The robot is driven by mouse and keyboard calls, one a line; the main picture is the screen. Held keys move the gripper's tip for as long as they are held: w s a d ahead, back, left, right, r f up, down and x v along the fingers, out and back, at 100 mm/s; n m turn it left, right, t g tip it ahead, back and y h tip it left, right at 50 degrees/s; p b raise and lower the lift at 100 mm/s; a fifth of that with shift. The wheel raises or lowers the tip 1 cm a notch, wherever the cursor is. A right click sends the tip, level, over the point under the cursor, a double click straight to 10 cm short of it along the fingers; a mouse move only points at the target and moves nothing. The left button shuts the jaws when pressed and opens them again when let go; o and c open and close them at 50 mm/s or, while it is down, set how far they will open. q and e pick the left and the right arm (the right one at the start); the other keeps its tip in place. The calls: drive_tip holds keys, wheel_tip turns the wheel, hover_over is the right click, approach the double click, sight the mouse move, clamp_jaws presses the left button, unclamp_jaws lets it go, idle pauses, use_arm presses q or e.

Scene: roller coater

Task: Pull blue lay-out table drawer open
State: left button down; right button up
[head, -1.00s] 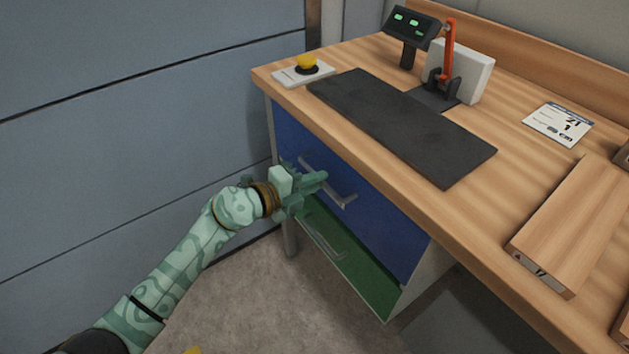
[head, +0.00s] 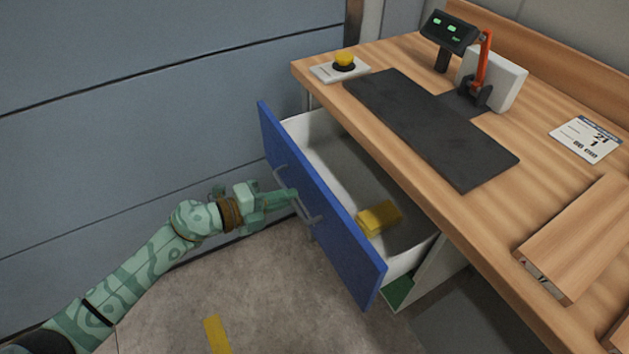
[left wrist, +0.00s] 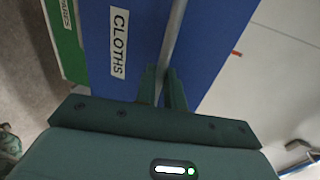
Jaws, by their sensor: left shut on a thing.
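The blue drawer (head: 322,203) stands pulled well out from under the wooden table, and its white inside shows. A yellow block-like thing (head: 378,219) lies in it. A grey bar handle (head: 305,205) runs along the drawer front. My left gripper (head: 290,196) is shut on this handle, and in the left wrist view its two fingers (left wrist: 162,90) close around the handle bar (left wrist: 174,35). A label reading CLOTHS (left wrist: 119,42) is on the blue front. My right gripper is not in view.
A green drawer (head: 398,292) sits below the blue one, mostly hidden. The wooden table top (head: 440,215) holds a dark mat (head: 430,130), a yellow button (head: 344,58) and a wooden box (head: 590,240). A grey wall (head: 120,130) stands to the left. Floor in front is clear.

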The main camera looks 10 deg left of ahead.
use_arm(q)
drive_tip(key=f+v, duration=0.3)
drive_tip(key=v, duration=1.1)
drive_tip(key=shift+s+a, duration=0.15)
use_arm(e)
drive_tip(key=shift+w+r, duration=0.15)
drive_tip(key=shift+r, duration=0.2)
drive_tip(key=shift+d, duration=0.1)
use_arm(q)
drive_tip(key=c, duration=1.5)
unclamp_jaws()
drive_tip(key=shift+p, duration=0.3)
